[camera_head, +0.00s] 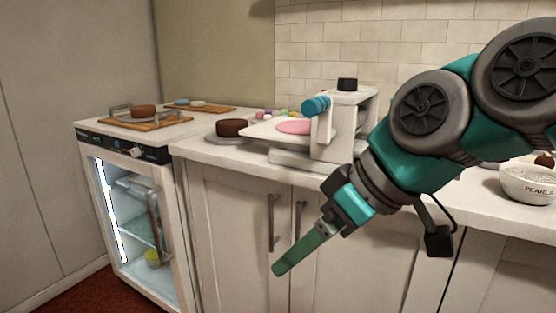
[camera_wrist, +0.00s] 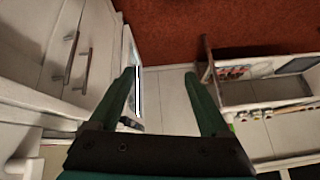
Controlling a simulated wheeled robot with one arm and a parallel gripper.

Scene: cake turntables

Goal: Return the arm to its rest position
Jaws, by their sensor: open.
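My gripper (camera_head: 284,268) hangs in front of the counter's cabinet doors in the head view, with its green fingers pointing down and to the left. In the wrist view my gripper (camera_wrist: 163,82) shows two green fingers spread apart. Nothing is between them but the floor and furniture farther off. My teal and grey arm reaches in from the upper right of the head view, across part of the counter.
The white counter (camera_head: 205,153) holds a white machine (camera_head: 341,125) with a pink disc (camera_head: 294,126), and a brown cake (camera_head: 231,128). A glass-door fridge (camera_head: 135,225) stands left. A bowl (camera_head: 528,184) sits right. A shelf unit (camera_wrist: 270,92) shows in the wrist view.

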